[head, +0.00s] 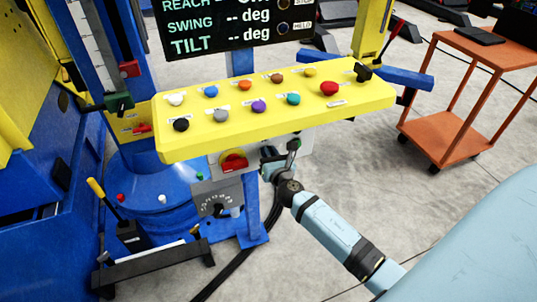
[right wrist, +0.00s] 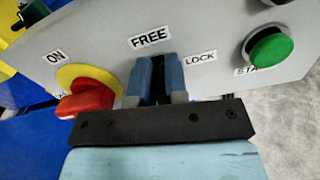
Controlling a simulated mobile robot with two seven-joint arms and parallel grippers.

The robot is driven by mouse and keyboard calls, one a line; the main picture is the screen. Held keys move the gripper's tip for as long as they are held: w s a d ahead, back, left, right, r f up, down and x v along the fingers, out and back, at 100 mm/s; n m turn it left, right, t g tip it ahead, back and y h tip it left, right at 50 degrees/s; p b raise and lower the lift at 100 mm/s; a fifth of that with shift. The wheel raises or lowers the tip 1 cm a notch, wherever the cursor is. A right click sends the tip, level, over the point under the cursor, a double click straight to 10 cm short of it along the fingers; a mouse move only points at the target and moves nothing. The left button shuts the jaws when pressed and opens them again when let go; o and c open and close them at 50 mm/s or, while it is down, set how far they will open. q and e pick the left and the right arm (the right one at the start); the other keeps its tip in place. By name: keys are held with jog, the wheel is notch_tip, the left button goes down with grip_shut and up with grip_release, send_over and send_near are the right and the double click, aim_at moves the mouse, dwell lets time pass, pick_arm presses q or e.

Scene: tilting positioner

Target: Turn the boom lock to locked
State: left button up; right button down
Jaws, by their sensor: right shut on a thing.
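The boom lock's labels show in the right wrist view: FREE (right wrist: 149,38) above and LOCK (right wrist: 201,57) to the right, on a light grey panel (right wrist: 110,40). My right gripper (right wrist: 158,80) is at the panel below FREE and left of LOCK, its two blue-grey fingers shut on a dark knob (right wrist: 158,68) that they mostly hide. Which label the knob points to cannot be told. In the head view my right gripper (head: 268,154) is under the yellow console's front edge. My left gripper is not in view.
A red rotary switch on a yellow plate (right wrist: 85,95) is close left of my fingers, by an ON label. A green button (right wrist: 271,50) is to the right. The yellow console (head: 350,97) with several coloured knobs overhangs the panel. An orange cart (head: 455,125) stands right.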

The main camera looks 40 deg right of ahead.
jog(key=m, duration=0.1)
jog(key=m+b, duration=0.1)
jog(key=m, duration=0.2)
jog(key=shift+s+d+f+m+b, duration=0.1)
jog(key=shift+d+f+m+b, duration=0.15)
jog(key=shift+m+b, duration=0.05)
jog(key=m, duration=0.3)
jog(key=f+m+b, duration=0.1)
jog(key=m, duration=0.3)
jog(key=m+b, duration=0.1)
jog(key=m, duration=0.3)
jog(key=shift+s+d+f, duration=0.1)
jog(key=shift+d+f, duration=0.05)
jog(key=shift+d, duration=0.25)
jog(key=shift+m, duration=0.5)
jog(key=c, duration=1.1)
grip_release()
jog(key=shift+c, duration=0.2)
